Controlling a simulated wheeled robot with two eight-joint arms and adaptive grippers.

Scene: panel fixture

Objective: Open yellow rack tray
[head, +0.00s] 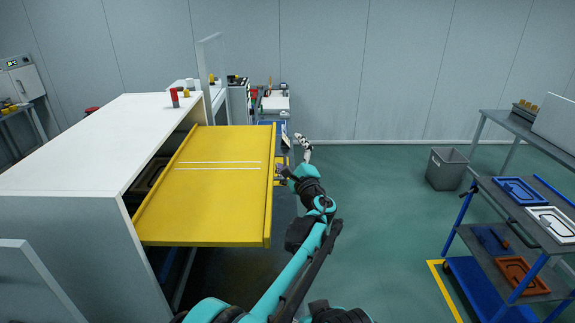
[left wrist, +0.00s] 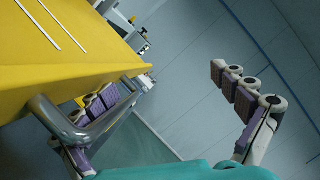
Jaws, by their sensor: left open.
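The yellow rack tray (head: 220,195) sticks far out of the white cabinet, toward the right in the head view. Two thin white strips lie across it. Its grey bar handle (left wrist: 97,130) is on the tray's front edge in the left wrist view. My left gripper (head: 292,156) is at the tray's front edge near its far end. It is open, with the fingers spread wide. In the left wrist view (left wrist: 168,92), one finger is by the handle, partly behind the bar, and the other is well clear of it. My right gripper is not in view.
The white cabinet (head: 90,140) has red and yellow items on top. A blue-framed cart (head: 500,230) with several coloured trays stands at the right. A grey bin (head: 446,168) stands at the back right. The green floor between tray and cart is clear.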

